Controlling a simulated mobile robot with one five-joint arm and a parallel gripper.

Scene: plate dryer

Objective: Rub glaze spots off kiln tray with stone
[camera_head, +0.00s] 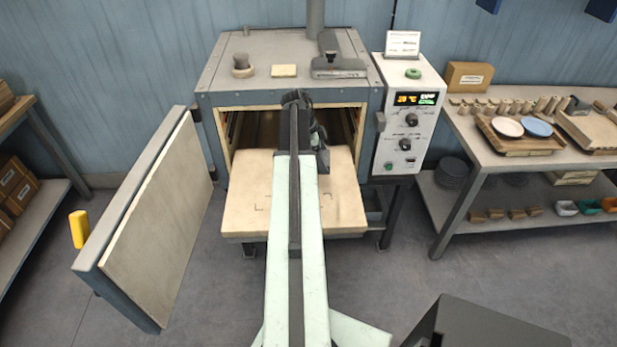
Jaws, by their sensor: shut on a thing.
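The cream kiln tray (245,190) sticks out of the front of the open kiln (285,98). A few thin dark marks show on its top to the left and right of my arm; I cannot tell whether they are glaze spots. My arm reaches across the middle of the tray and hides much of it. My gripper (322,165) is at the far end of the arm, over the back part of the tray near the kiln mouth. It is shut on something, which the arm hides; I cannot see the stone. I cannot tell whether the held thing touches the tray.
The kiln door (150,225) stands open at the left. A control box (408,120) is at the kiln's right. A block (284,70) and other small things lie on the kiln top. A worktable (480,150) with plates is at the right, a shelf at the left.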

